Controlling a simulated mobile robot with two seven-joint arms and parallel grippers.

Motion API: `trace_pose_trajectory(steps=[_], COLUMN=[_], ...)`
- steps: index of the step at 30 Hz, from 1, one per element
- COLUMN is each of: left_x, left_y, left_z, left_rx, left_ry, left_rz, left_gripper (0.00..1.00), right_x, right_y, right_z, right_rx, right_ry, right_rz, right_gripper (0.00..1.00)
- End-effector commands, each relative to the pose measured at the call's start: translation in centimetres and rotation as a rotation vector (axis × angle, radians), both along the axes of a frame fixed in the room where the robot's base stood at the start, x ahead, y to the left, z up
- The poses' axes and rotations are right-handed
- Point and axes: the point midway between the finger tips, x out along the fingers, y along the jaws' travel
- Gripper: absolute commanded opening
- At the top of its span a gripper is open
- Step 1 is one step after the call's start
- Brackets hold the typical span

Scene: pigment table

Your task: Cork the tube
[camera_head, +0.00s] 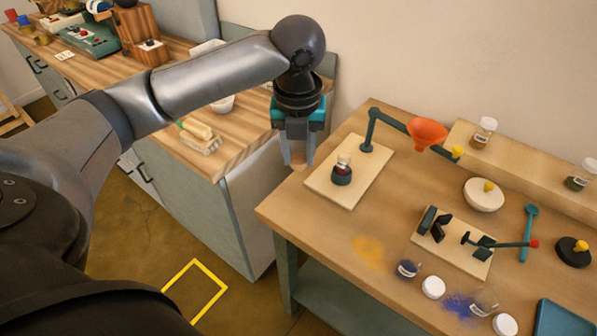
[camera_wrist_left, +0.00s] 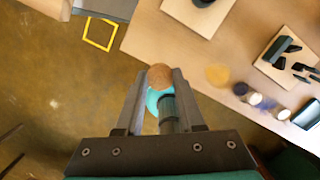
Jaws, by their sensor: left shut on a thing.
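My left gripper (camera_head: 299,160) is shut on a small brown cork (camera_wrist_left: 160,75), which shows between its fingertips in the left wrist view. The gripper points down beside the left edge of the work table, in the air. A small glass tube (camera_head: 344,160) with dark red contents stands upright in a dark round holder (camera_head: 342,176) on a pale wooden board (camera_head: 322,183). The tube is to the right of the gripper, apart from it. My right gripper is not in view.
A teal stand holds an orange funnel (camera_head: 427,132) behind the tube. A second board with dark clamps (camera_head: 440,225), small jars, a white bowl (camera_head: 484,197) and pigment spills lie to the right. Between the gripper and the holder is free air.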

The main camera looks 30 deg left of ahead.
Motion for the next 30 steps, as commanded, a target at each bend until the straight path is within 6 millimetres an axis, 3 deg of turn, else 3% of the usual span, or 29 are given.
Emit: trace_pose_trajectory(steps=[1, 6, 18, 26, 30], left_x=[0.1, 0.0, 0.0, -0.1, -0.3], left_y=[0.0, 0.0, 0.0, -0.4, -1.1], left_z=[1.0, 2.5, 2.8, 2.6, 2.4], left_rx=[-0.001, 0.000, 0.000, -0.002, -0.005], left_ry=[-0.003, 0.000, 0.001, 0.002, 0.003], left_rz=[0.000, -0.001, 0.000, 0.065, 0.210], left_gripper=[0.00, 0.00, 0.00, 0.00, 0.00], right_x=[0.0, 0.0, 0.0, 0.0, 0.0], right_y=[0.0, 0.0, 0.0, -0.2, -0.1], right_z=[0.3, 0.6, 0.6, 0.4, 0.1], right_rx=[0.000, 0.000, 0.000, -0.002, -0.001], right_ry=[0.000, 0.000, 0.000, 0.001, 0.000], right_rz=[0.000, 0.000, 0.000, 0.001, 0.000], right_gripper=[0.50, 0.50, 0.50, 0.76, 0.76])
